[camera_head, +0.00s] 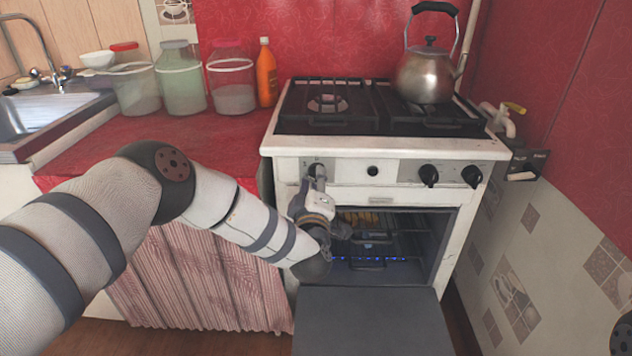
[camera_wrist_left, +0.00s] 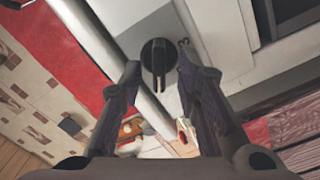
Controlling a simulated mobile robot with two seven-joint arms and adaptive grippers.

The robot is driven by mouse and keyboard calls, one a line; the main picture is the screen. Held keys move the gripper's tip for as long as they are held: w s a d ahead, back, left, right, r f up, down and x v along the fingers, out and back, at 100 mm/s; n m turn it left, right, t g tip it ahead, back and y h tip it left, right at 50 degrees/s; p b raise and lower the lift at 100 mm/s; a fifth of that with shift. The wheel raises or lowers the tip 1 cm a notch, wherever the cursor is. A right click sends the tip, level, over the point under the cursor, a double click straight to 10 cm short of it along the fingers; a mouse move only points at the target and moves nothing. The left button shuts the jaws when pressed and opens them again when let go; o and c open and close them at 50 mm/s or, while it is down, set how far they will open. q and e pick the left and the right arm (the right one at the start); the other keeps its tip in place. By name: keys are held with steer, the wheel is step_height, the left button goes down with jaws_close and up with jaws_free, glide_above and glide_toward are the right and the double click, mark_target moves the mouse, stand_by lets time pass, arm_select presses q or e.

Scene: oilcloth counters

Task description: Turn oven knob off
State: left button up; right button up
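The white stove (camera_head: 290,146) stands against the red wall, with its oven door (camera_head: 370,322) hanging open and blue flames burning inside. A black knob (camera_wrist_left: 158,56) with a raised grip bar shows in the left wrist view. My left gripper (camera_head: 316,178) is at the left end of the stove's front panel. In the left wrist view its two fingers are open, one on each side of the knob, with visible gaps. In the head view the gripper largely hides this knob. Two more black knobs (camera_head: 428,175) (camera_head: 472,176) are on the panel's right. My right gripper is not visible.
A metal kettle (camera_head: 425,78) stands on the back right burner. Several jars (camera_head: 180,82) and an orange bottle (camera_head: 266,74) stand on the red counter (camera_head: 150,129) left of the stove. Food (camera_head: 358,218) lies on the oven rack. A pipe with a valve (camera_head: 500,118) is at right.

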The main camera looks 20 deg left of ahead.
arm_select(q)
steer(key=shift+w+a, duration=0.15)
steer(key=shift+w, duration=0.45)
jaws_close()
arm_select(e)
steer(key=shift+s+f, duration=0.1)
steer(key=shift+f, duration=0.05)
arm_select(q)
steer(key=m, duration=0.3)
steer(key=shift+r, duration=0.15)
steer(key=m+p, duration=0.1)
steer(key=m, duration=0.5)
steer(key=shift+d, duration=0.2)
steer(key=shift+m, duration=1.4)
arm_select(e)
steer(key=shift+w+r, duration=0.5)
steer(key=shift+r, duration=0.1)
